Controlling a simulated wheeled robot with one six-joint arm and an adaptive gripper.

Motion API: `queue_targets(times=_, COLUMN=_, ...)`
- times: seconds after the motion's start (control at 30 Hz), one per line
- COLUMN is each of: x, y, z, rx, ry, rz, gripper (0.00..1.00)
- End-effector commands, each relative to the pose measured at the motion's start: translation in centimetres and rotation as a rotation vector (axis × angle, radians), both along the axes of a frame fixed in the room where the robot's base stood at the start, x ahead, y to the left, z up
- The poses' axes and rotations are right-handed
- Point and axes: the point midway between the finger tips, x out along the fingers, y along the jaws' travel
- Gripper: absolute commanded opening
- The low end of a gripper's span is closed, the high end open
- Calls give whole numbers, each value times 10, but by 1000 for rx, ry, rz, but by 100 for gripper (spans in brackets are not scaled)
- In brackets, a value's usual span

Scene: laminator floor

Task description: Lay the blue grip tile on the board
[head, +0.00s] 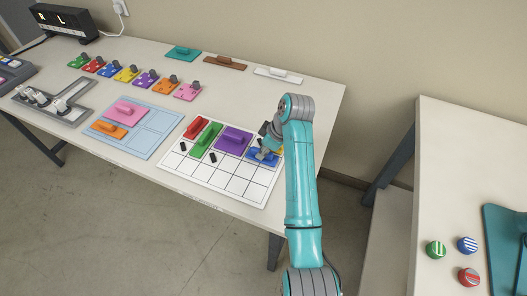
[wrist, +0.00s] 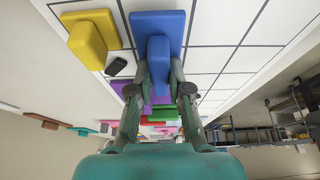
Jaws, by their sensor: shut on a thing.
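The blue grip tile (head: 259,160) is at the right part of the white gridded board (head: 222,186). In the wrist view the blue tile (wrist: 157,22) lies over grid cells, its raised grip between my fingers. My gripper (head: 268,151) is shut on that grip; it also shows in the wrist view (wrist: 159,84). Whether the tile touches the board or hovers just above it, I cannot tell. Red (head: 196,127), green (head: 206,141) and purple (head: 233,139) grip tiles lie on the board. A yellow grip tile (wrist: 86,38) is beside the blue one, partly hidden by my arm in the head view.
Small black pieces (head: 213,158) lie on the board. The board's front cells are bare. A light blue tray (head: 147,142) left of it holds pink and orange tiles. Teal (head: 183,53), brown (head: 225,63) and white (head: 277,74) gripped pieces lie along the back.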

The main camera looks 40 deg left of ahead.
Motion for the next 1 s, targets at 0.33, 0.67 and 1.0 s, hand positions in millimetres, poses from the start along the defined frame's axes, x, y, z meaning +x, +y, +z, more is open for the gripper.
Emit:
queue_targets(times=0.33, x=0, y=0, z=-6, rx=0, ry=-1, rz=0, gripper=0)
queue_targets(times=0.67, x=0, y=0, z=-8, rx=0, ry=-1, rz=0, gripper=43)
queue_targets(times=1.0, x=2, y=3, z=4, rx=2, ry=-2, rz=-1, gripper=43)
